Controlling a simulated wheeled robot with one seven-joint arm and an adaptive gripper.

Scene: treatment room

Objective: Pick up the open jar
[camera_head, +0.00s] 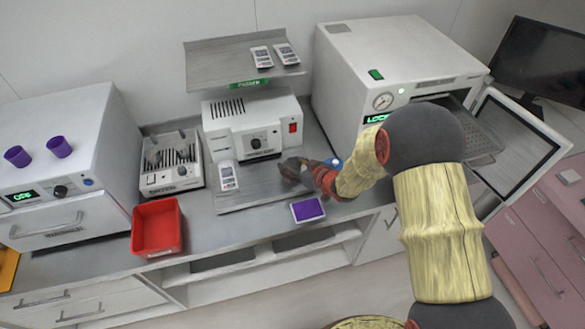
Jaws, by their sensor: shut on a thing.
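My gripper (291,169) is dark and small in the view, at the end of my arm reaching in from the right. It is low over the grey metal plate (248,192) in front of the white sealing machine (222,118). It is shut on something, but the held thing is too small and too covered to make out. I cannot clearly identify an open jar anywhere. A small white and blue round thing (334,162) shows just behind my wrist, partly covered.
Two purple cups (59,147) stand on the left white oven (60,184).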

